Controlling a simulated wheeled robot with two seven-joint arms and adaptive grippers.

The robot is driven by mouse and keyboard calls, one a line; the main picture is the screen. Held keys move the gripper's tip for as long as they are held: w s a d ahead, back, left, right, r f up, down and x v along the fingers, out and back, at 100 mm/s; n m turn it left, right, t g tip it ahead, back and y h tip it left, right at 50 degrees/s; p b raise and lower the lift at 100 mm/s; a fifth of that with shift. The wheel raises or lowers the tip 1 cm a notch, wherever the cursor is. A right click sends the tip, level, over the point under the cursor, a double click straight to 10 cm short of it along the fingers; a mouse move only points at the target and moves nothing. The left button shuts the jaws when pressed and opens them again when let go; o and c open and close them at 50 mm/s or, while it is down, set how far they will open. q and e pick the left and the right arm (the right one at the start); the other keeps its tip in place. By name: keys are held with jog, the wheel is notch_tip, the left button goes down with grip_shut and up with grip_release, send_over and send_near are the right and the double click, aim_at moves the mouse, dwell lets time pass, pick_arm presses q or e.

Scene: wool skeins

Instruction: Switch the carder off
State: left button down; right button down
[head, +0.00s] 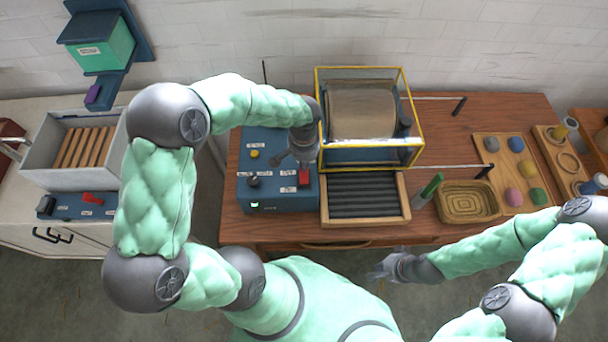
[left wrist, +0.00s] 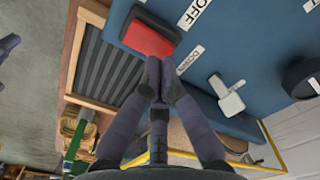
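The carder's blue control box (head: 270,202) stands on the wooden bench, with a green lamp lit on its front. A red switch (head: 304,177) sits on its top near the right edge; it also shows in the left wrist view (left wrist: 148,36), close to a label reading OFF (left wrist: 195,12). My left gripper (head: 286,160) is over the box top. In the left wrist view its fingertips (left wrist: 157,72) are together, with nothing between them, just beside the red switch; contact is unclear. My right gripper (head: 378,272) hangs in front of the bench, its opening unclear.
A grey lever (left wrist: 226,96) and a black knob (left wrist: 302,77) are on the same panel. A yellow button (head: 254,154) is farther back. The yellow-framed carder drum (head: 362,112) and dark-slatted tray (head: 363,195) stand right of the box. A woven basket (head: 468,201) is farther right.

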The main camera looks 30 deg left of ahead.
pick_arm(q)
jog(key=shift+f+b, duration=0.75)
jog(key=shift+f, duration=0.3)
dwell(0.6)
jog(key=shift+r+p, duration=2.45)
jog(key=shift+r, duration=1.1)
jog(key=shift+s+f, duration=0.1)
